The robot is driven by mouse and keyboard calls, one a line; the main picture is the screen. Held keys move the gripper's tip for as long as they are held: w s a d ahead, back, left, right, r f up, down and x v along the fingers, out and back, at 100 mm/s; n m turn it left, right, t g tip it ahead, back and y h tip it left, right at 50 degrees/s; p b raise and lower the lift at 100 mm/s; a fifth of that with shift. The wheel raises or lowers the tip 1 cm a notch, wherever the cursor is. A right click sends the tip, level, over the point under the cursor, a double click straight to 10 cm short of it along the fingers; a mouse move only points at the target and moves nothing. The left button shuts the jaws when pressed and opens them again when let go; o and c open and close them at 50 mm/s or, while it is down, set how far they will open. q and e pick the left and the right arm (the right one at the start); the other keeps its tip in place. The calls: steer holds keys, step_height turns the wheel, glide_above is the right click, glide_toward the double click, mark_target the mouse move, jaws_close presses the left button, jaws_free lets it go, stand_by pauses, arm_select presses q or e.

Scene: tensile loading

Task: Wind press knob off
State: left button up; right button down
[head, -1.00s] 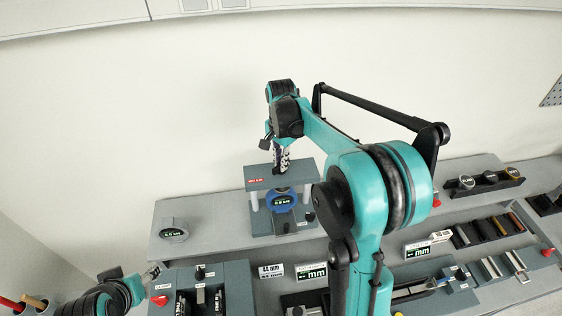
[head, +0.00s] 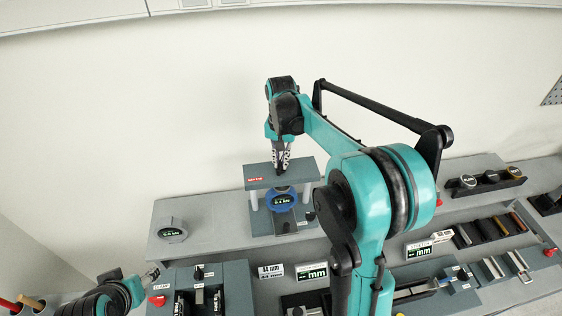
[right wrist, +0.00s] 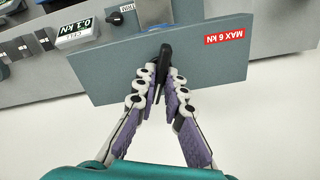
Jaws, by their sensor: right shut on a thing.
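The press (head: 262,182) stands on the raised back shelf, with a grey top plate and a blue ring gauge (head: 281,199) under it. In the right wrist view its top plate (right wrist: 115,72) carries a red "MAX 6 KN" label. The black press knob (right wrist: 163,61) stands up from the plate near its edge. My right gripper (right wrist: 160,82) is shut on the knob from above; it also shows in the head view (head: 281,166). My left gripper (head: 153,274) is low at the left, away from the press; its jaw state is unclear.
A small display (right wrist: 78,33) beside the press reads 0.1 kN. A round grey gauge (head: 172,231) stands left on the shelf. A clamp fixture (head: 235,284) is in front. Trays of bars (head: 485,231) lie at the right. My right arm hides part of the bench.

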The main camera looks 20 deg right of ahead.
mark_target(281, 162)
steer(key=shift+n+b, duration=0.3)
steer(key=shift+n, duration=2)
steer(key=c, duration=1.6)
jaws_free()
step_height(281, 162, up, 12)
